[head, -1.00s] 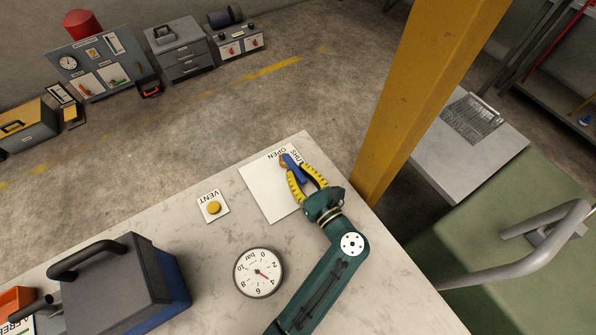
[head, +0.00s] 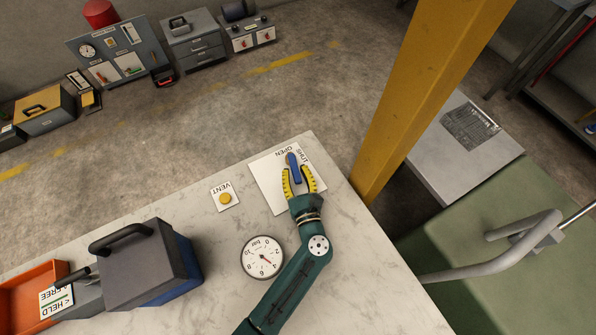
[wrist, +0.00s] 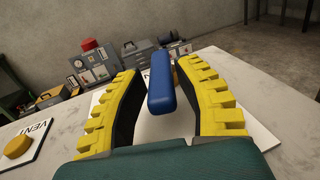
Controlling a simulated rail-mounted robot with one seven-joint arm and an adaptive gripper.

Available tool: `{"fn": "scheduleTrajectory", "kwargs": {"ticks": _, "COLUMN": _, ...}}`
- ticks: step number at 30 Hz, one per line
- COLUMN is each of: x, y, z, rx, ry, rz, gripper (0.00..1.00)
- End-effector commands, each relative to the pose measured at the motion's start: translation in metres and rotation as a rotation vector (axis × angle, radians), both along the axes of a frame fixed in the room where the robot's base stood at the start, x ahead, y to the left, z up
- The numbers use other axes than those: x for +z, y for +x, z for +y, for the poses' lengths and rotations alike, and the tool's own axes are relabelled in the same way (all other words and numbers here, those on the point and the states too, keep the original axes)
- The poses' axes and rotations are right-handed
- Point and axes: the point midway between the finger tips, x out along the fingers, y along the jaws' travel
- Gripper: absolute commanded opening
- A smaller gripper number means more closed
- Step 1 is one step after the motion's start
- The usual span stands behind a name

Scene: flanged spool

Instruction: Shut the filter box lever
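The blue lever (head: 295,168) stands over a white plate (head: 268,187) marked OPEN and SHUT on the pale bench. In the head view the far end of the lever is by these words; which one it points to is hard to tell. My gripper (head: 299,180) has its two yellow toothed fingers on either side of the lever. In the wrist view the lever (wrist: 161,85) stands between the spread fingers (wrist: 165,95), with a gap showing on both sides. The fingers are not closed on it. The lever's pivot is hidden.
A yellow VENT button (head: 225,198) and a pressure gauge (head: 263,257), needle near 4, are left of my arm. A grey and blue box (head: 150,265) with a black handle and an orange tray (head: 25,298) are farther left. A yellow post (head: 420,95) rises right of the bench.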

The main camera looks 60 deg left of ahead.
Motion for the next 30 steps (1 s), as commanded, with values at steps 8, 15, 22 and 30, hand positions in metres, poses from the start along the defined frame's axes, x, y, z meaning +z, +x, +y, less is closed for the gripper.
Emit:
{"fn": "scheduleTrajectory", "kwargs": {"ticks": 8, "x": 0.001, "y": 0.0, "z": 0.0, "rx": 0.0, "ry": 0.001, "rz": 0.0, "gripper": 0.5}}
{"fn": "scheduleTrajectory", "kwargs": {"ticks": 15, "x": 0.0, "y": -0.005, "z": -0.017, "rx": -0.004, "ry": 0.0, "rz": 0.001, "gripper": 0.5}}
{"fn": "scheduleTrajectory", "kwargs": {"ticks": 22, "x": 0.0, "y": -0.024, "z": -0.071, "rx": -0.008, "ry": 0.0, "rz": 0.001, "gripper": 0.5}}
{"fn": "scheduleTrajectory", "kwargs": {"ticks": 30, "x": 0.001, "y": -0.04, "z": -0.11, "rx": -0.003, "ry": 0.001, "rz": 0.0, "gripper": 0.5}}
